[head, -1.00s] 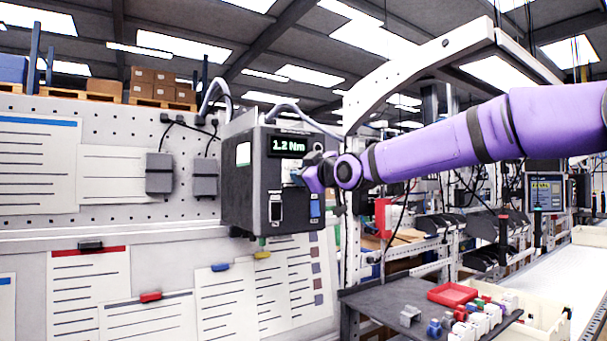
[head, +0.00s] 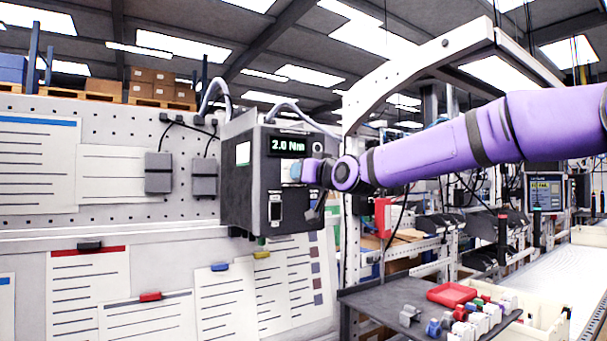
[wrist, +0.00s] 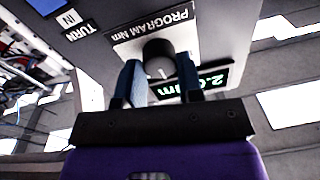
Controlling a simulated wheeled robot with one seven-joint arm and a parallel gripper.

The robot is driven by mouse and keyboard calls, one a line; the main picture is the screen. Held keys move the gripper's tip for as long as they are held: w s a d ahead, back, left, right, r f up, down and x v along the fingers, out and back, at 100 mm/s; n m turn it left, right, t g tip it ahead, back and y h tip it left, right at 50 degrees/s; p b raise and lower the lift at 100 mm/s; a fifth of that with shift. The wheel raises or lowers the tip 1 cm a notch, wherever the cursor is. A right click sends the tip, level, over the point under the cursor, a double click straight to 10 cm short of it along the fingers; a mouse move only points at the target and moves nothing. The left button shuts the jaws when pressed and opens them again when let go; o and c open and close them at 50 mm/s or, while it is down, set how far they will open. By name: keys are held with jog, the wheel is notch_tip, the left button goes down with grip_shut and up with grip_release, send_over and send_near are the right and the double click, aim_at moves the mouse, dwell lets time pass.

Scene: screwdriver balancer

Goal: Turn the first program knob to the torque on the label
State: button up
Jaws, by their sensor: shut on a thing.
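The dark grey controller box (head: 245,190) hangs on the pegboard, and its green display (head: 288,146) reads 2.0 Nm. In the wrist view the display (wrist: 205,82) is upside down and partly covered by a finger. The round dark program knob (wrist: 158,56) with a white pointer line sits below the "PROGRAM Nm" lettering in that view. My gripper (wrist: 160,82) is shut on the knob, one finger on each side. In the head view my gripper (head: 298,172) hides the knob. A white label (head: 243,153) is on the box; its text is too small to read.
"TURN" and "IN" markings (wrist: 75,27) show beside the knob. Cables run from the box top. Two grey boxes (head: 158,172) hang to its left, and paper sheets (head: 88,290) below. A dark shelf (head: 385,305) with a red tray (head: 452,294) stands at lower right.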

jog(key=shift+m, duration=0.4)
jog(key=o, duration=0.9)
jog(key=shift+o, duration=0.2)
jog(key=shift+d, duration=0.1)
jog(key=v, duration=1)
jog(key=shift+s, duration=0.2)
jog(key=shift+s+d, duration=0.1)
jog(key=shift+d, duration=0.1)
dwell(0.7)
